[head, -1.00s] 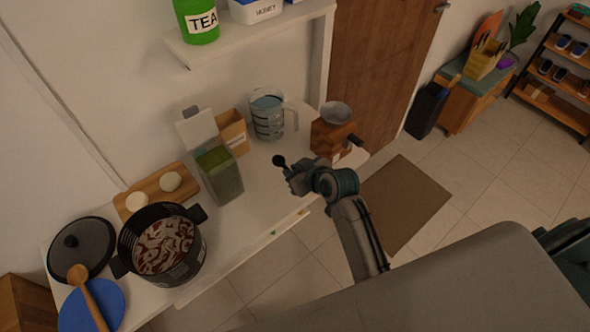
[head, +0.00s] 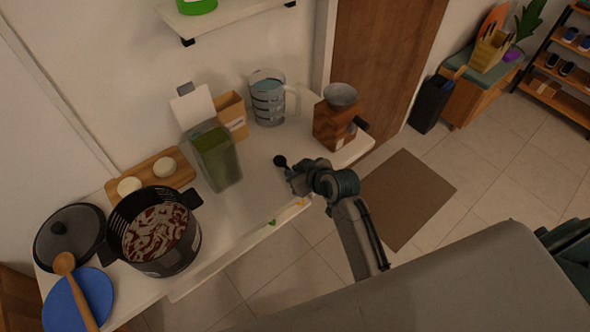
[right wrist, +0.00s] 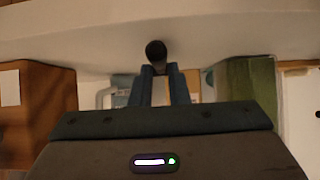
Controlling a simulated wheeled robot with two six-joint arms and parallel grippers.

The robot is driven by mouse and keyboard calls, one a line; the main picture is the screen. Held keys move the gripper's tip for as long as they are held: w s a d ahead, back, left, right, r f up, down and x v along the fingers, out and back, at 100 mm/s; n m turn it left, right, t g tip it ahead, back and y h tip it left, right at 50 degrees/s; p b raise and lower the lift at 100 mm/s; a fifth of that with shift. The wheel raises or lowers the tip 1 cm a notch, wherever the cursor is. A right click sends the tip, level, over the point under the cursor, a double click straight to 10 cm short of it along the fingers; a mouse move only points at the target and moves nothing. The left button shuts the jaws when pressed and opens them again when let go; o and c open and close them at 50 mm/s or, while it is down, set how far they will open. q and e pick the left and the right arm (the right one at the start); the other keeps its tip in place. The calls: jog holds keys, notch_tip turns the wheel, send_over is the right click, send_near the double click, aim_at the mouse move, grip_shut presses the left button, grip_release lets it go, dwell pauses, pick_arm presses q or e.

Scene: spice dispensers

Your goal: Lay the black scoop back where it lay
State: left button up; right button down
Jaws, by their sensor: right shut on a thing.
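The black scoop (head: 280,161) shows its round dark bowl at the tip of my right gripper (head: 291,172) in the head view. In the right wrist view the scoop (right wrist: 156,50) shows as a dark round end between the two fingers, and my right gripper (right wrist: 160,72) is shut on it. The scoop is over the front part of the white counter (head: 243,205); whether it touches the surface I cannot tell. Most of its handle is hidden by the gripper. My left gripper is not in view.
Left of the gripper stands a clear container of green contents (head: 217,160) with its lid open. Behind are a brown box (head: 232,116) and a measuring jug (head: 268,100). A wooden grinder (head: 333,122) stands right. A black pot (head: 158,238) is further left.

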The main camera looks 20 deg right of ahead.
dwell(0.3)
jog(key=shift+f, duration=0.4)
jog(key=c, duration=1.3)
grip_release()
jog(key=shift+b+v, duration=1.2)
jog(key=shift+v, duration=4.2)
